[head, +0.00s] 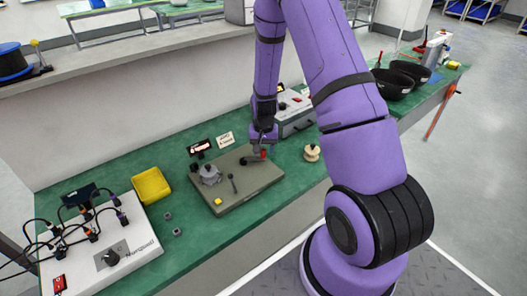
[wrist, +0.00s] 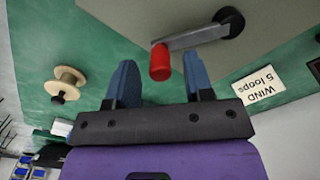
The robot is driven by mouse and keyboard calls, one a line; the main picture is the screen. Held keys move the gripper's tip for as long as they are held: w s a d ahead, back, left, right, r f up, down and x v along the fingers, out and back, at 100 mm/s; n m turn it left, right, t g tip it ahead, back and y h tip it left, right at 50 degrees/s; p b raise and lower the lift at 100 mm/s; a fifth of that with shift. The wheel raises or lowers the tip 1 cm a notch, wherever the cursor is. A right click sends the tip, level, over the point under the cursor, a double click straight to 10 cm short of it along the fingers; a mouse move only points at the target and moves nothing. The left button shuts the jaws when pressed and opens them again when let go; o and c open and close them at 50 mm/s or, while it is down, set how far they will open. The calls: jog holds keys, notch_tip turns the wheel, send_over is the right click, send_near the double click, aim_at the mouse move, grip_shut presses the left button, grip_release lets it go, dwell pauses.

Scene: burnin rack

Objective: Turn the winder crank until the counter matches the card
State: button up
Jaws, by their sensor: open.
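The winder (head: 232,196) is a grey-beige plate on the green bench, with a round grey part (head: 210,175) at its left. Its crank (wrist: 195,38) is a grey arm from a dark hub, ending in a red handle (wrist: 160,62). My gripper (wrist: 161,82) is open around the red handle, with gaps visible on both sides; in the head view it is above the crank end (head: 263,154). The white card (wrist: 258,87) reads "WIND 5 loops". The dark counter display (head: 199,147) stands behind the winder; its digits are too small to read.
A wooden spool (head: 312,152) stands right of the winder. A grey box (head: 297,112) is behind. A yellow bin (head: 151,186), small nuts (head: 177,231) and a white wired panel (head: 100,250) are at left. Black bowls (head: 393,82) are at the far right.

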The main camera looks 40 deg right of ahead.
jog(key=shift+f, duration=0.65)
grip_shut()
jog(key=shift+s+m, duration=0.15)
jog(key=shift+m, duration=0.15)
